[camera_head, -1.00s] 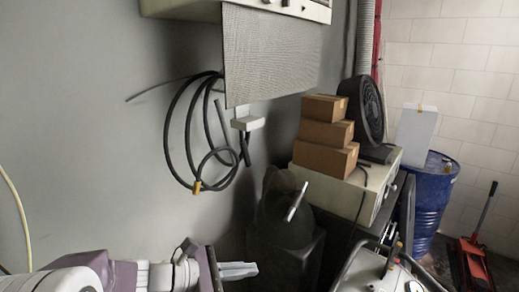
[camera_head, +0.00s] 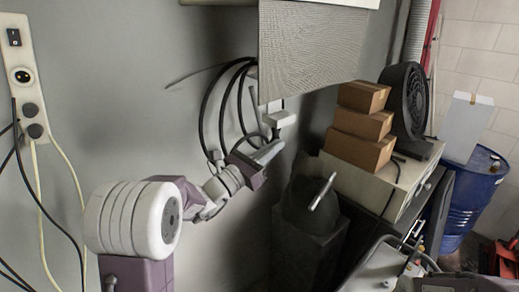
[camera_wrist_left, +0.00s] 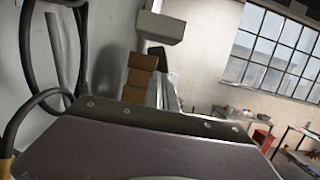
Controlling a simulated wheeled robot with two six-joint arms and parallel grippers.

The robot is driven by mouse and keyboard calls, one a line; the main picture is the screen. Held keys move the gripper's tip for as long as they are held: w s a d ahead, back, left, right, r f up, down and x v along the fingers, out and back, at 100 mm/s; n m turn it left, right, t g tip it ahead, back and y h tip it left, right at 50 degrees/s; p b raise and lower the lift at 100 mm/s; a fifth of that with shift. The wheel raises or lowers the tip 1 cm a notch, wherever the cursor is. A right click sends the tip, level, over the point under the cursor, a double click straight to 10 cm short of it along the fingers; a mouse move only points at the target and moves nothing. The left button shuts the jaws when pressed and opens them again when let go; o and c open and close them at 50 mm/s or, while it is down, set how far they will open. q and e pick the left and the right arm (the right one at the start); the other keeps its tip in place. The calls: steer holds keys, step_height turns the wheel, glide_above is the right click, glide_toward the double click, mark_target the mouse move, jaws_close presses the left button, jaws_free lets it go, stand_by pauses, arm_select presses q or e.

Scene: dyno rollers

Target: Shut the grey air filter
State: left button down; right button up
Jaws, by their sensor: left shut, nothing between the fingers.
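The grey air filter (camera_head: 310,48) is a ribbed, flat panel hanging down from the pale unit at the top of the head view. Its upper edge is against the unit and its face hangs in front of the wall. My left gripper (camera_head: 272,150) is shut and empty, below the panel's lower edge and apart from it in the picture. It points right and slightly up, in front of the black hose. In the left wrist view my gripper's purple body (camera_wrist_left: 150,150) fills the bottom, and its fingertips are hidden. My right gripper is not in view.
A black coiled hose (camera_head: 203,115) hangs on the wall, with a white box (camera_head: 283,118) beside it. Stacked cardboard boxes (camera_head: 363,122) and a black round fan (camera_head: 408,100) stand to the right. A dark bin (camera_head: 306,235) stands below. A power strip (camera_head: 22,75) is at left.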

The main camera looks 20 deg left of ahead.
mark_target(279, 118)
arm_select(q)
steer(key=r+p, duration=0.1)
steer(key=r, duration=0.1)
steer(key=r+p, duration=0.1)
steer(key=r, duration=0.1)
steer(key=shift+w+d+p, duration=0.1)
steer(key=shift+d+p, duration=0.15)
steer(key=shift+p, duration=0.05)
steer(key=shift+w+a, duration=0.1)
